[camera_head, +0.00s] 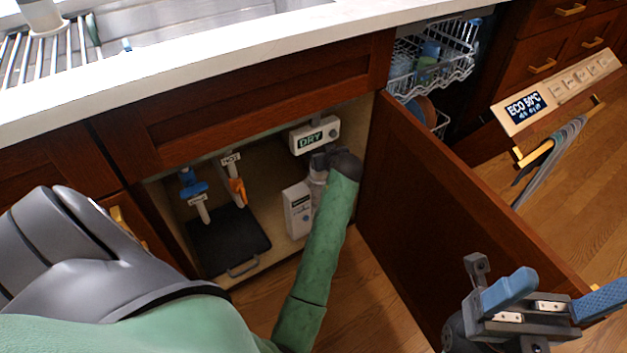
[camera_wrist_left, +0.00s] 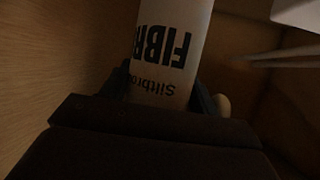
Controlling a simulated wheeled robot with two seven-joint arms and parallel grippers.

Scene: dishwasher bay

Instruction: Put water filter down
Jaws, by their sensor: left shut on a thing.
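The water filter (camera_wrist_left: 172,15) is a white cylinder with dark lettering, "FIBR" and "Siltbro" being readable. In the left wrist view it stands between the two fingers of my left gripper (camera_wrist_left: 163,92), which is shut on it. In the head view my left gripper (camera_head: 328,160) is inside the open under-sink cabinet, below the DRY unit (camera_head: 315,135). There the filter is mostly hidden by the gripper and wrist, and I cannot tell whether its base touches anything. My right gripper (camera_head: 553,302) is open and empty, in front of the open cabinet door.
A white box (camera_head: 298,210) stands just left of my left gripper. A black tray (camera_head: 230,240) lies on the cabinet floor under blue (camera_head: 193,184) and orange (camera_head: 237,190) valves. The cabinet door (camera_head: 430,220) stands open at right. The open dishwasher (camera_head: 440,55) is beyond.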

